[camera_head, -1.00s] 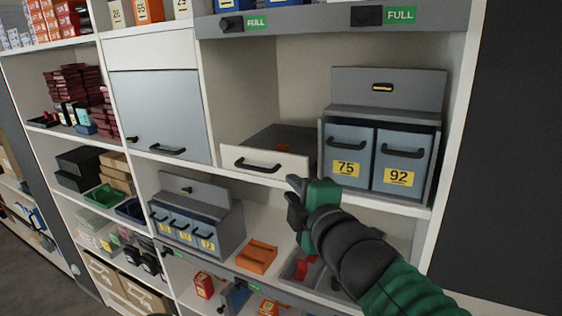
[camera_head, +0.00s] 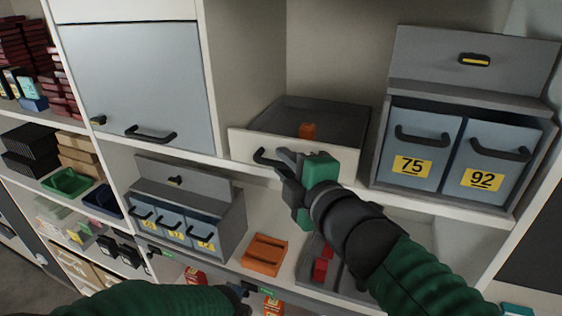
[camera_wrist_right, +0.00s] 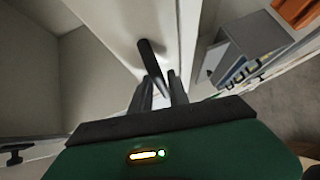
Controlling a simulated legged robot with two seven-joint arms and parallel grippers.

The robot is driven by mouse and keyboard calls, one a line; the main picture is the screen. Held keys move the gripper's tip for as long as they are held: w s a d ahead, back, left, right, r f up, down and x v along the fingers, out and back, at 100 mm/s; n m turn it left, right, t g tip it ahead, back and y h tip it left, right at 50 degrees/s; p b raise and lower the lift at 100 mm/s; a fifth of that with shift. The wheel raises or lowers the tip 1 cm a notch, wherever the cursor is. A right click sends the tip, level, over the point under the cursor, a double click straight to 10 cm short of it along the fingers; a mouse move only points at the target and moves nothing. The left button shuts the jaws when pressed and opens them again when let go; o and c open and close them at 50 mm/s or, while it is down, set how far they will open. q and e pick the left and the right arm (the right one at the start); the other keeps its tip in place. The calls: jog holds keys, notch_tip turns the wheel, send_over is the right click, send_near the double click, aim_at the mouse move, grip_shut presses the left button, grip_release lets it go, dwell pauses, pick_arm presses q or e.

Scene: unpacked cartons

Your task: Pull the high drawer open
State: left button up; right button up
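The high drawer (camera_head: 245,146) has a white front and a dark grey tray with a small orange item inside. It sits at the edge of the upper shelf, its inside visible from above. Its black bar handle (camera_head: 266,158) also shows in the right wrist view (camera_wrist_right: 149,56), running down between the fingers. My right gripper (camera_head: 283,160) is at the right part of this handle; its fingers, also in the wrist view (camera_wrist_right: 160,88), are close together on either side of it and look shut on it. My left gripper (camera_head: 243,296) is low in the picture; its fingers are unclear.
A grey cabinet (camera_head: 470,80) with blue drawers 75 and 92 stands close to the right. A blue-grey door (camera_head: 140,80) is to the left. Below are a small grey drawer unit (camera_head: 190,200), an orange tray (camera_head: 265,254) and a grey bin with red items.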

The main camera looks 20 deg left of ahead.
jog(key=a, duration=0.2)
jog(key=shift+s+a+f, duration=0.1)
jog(key=shift+s+a, duration=0.1)
jog(key=shift+a, duration=0.1)
grip_shut()
jog(key=shift+w+d+f, duration=0.1)
jog(key=shift+w+d, duration=0.15)
jog(key=shift+f, duration=0.1)
dwell(0.4)
